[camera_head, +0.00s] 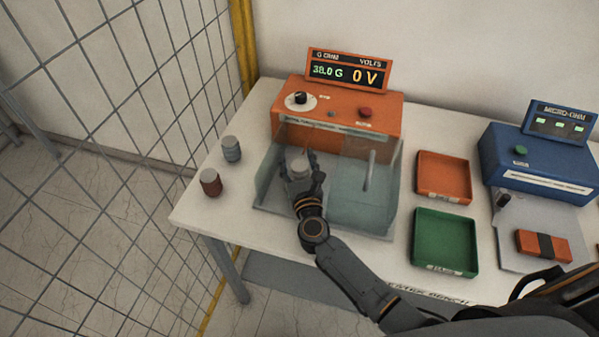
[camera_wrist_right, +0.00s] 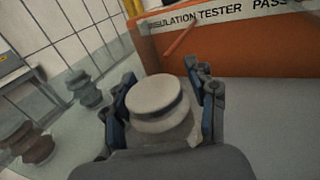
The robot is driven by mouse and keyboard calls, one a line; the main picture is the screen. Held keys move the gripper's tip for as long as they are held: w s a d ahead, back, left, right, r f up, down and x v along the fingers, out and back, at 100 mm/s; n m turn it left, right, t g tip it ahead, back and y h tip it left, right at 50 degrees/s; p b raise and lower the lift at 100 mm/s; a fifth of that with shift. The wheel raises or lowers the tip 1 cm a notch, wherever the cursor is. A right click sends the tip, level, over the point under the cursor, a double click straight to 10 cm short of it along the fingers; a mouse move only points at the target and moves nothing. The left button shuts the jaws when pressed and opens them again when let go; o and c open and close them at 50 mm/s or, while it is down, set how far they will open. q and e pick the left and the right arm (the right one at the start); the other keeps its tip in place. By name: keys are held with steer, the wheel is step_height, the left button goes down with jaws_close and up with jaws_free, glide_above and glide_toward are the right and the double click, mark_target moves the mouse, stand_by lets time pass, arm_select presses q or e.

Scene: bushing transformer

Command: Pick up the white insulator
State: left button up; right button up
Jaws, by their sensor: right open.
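The white insulator (camera_head: 299,165) stands upright inside the clear-walled chamber (camera_head: 345,205) in front of the orange tester. My right gripper (camera_head: 303,172) reaches into the chamber from the front, with its fingers on either side of the insulator. In the right wrist view the insulator (camera_wrist_right: 159,105) shows as a pale ribbed body between the open fingers (camera_wrist_right: 162,100). Its lower part is hidden by the gripper, and I cannot tell whether the fingers touch it. My left gripper is not in view.
A grey insulator (camera_head: 231,149) and a brown one (camera_head: 210,182) stand on the table left of the chamber. An orange tray (camera_head: 443,196) and a green tray (camera_head: 445,243) lie to its right. A blue micro-ohm meter (camera_head: 538,165) stands farther right. A wire fence (camera_head: 110,140) borders the left.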

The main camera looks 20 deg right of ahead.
steer(key=shift+w, duration=0.3)
steer(key=shift+s, duration=0.1)
steer(key=shift+c, duration=0.8)
jaws_close()
